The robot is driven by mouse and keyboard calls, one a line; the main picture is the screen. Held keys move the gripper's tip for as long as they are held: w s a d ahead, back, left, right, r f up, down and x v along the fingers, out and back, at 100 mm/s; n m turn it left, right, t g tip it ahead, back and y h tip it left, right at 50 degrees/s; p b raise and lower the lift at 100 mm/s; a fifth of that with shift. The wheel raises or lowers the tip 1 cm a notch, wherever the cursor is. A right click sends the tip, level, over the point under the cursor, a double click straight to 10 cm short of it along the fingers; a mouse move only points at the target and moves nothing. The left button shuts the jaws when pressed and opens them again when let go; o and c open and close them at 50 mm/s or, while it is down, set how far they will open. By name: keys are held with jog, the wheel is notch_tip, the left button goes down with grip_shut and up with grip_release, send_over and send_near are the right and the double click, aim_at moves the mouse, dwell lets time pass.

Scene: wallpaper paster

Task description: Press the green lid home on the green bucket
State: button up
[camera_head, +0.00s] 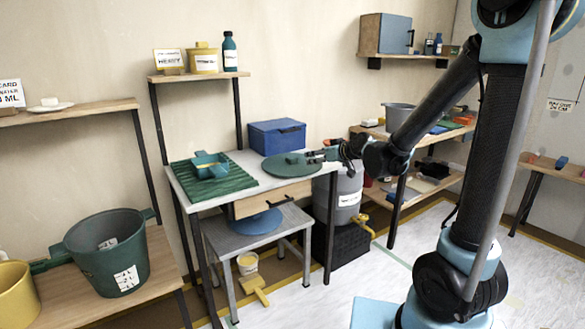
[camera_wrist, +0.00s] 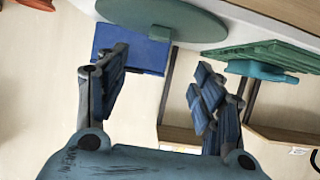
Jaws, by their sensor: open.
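The green lid (camera_head: 283,170), a flat round disc with a small knob, lies on the grey-topped table (camera_head: 185,185) near its right side. The wrist view, which is upside down, shows the lid (camera_wrist: 185,18) beyond my fingertips. The dark green bucket (camera_head: 85,262) stands open-topped on the low wooden shelf at lower left, with a white label on its front. My gripper (camera_head: 318,156) is at the lid's right edge, with its fingers pointing left over the table. It is open and empty in the wrist view (camera_wrist: 160,85); contact with the lid cannot be told.
A blue box (camera_head: 278,137) stands behind the lid. A ribbed green mat (camera_head: 235,182) with a teal scoop (camera_head: 208,163) lies to its left. A yellow bucket (camera_head: 15,293) stands beside the green bucket. A shelf post (camera_head: 145,165) rises between bucket and table.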

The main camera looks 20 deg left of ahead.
send_near(293, 158)
jog(key=x, duration=0.3)
jog(key=shift+a+f, duration=0.1)
jog(key=shift+f, duration=0.2)
jog(key=shift+r+x, duration=0.15)
jog(key=shift+x, duration=1.2)
jog(key=shift+r+x, duration=0.1)
jog(key=shift+x, duration=1.2)
jog(key=shift+w, duration=0.15)
jog(key=c, duration=1.2)
